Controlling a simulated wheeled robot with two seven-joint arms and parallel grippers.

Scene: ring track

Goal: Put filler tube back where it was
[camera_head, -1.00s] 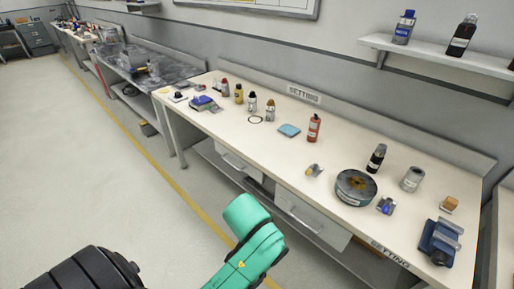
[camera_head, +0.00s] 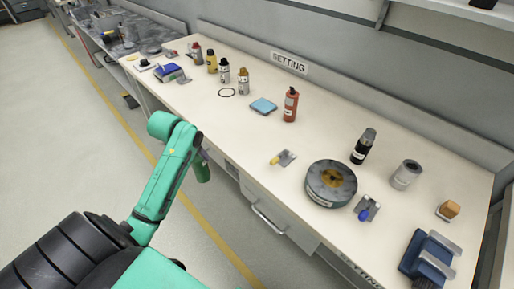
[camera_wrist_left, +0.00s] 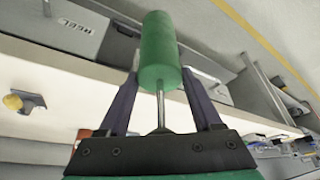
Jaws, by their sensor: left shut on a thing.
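A green cylinder with a thin metal stem, which I take to be the filler tube (camera_wrist_left: 160,55), is held between the fingers of my left gripper (camera_wrist_left: 158,88) in the left wrist view. The stem points back toward the gripper's palm. In the head view the green tube (camera_head: 201,172) hangs below my left gripper (camera_head: 197,150), off the bench's front edge and above the floor side. A thin black ring (camera_head: 227,92) lies on the bench top (camera_head: 215,120), in front of the row of bottles, with nothing inside it. My right gripper is not in view.
Several bottles stand at the back left, one a yellow bottle (camera_head: 211,63). A blue pad (camera_head: 263,106) and red bottle (camera_head: 290,104) are mid-bench. A drawer (camera_head: 270,208) is below.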

